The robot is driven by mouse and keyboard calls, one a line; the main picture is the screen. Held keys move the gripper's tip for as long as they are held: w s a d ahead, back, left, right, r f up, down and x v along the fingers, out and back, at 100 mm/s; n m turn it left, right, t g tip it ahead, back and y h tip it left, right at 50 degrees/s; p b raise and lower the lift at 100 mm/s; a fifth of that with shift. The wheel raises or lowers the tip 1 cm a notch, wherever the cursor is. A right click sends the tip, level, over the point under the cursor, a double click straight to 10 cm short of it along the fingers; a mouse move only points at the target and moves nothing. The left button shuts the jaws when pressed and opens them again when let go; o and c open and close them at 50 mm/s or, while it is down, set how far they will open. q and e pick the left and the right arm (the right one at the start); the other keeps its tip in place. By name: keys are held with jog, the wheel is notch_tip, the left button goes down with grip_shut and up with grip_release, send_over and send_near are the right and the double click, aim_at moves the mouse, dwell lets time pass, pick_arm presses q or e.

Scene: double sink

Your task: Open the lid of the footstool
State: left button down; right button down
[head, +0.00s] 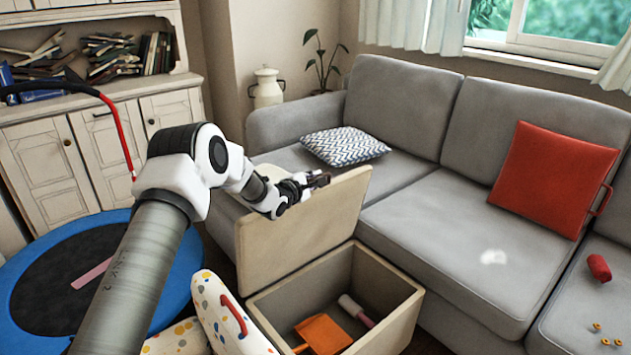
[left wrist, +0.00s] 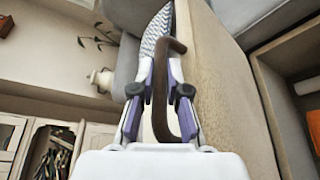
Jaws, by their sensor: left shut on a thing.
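The footstool (head: 397,325) is a beige box in front of the grey sofa. Its lid (head: 300,235) stands raised and steeply tilted along the box's far left side, so the inside is open to view. My left gripper (head: 318,180) is at the lid's upper part, on the side away from the box. In the left wrist view, its fingers are closed around a brown loop handle (left wrist: 160,95) next to the beige lid (left wrist: 225,110). My right gripper is in neither view.
Inside the box lie an orange dustpan (head: 323,333) and a white-and-pink item (head: 356,310). A spotted cushion-like thing (head: 215,315) is left of the box, beside a blue-rimmed trampoline (head: 190,275). The sofa (head: 425,230), with a zigzag pillow (head: 345,147), is close behind.

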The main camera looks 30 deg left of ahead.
pick_arm(q)
jog(key=c, duration=1.2)
grip_release()
jog(key=s, duration=0.4)
jog(key=s+r, duration=0.1)
jog(key=s, duration=0.2)
jog(key=s+r, duration=0.1)
jog(key=s, duration=0.3)
jog(key=shift+s+d, duration=0.1)
jog(key=shift+s, duration=0.25)
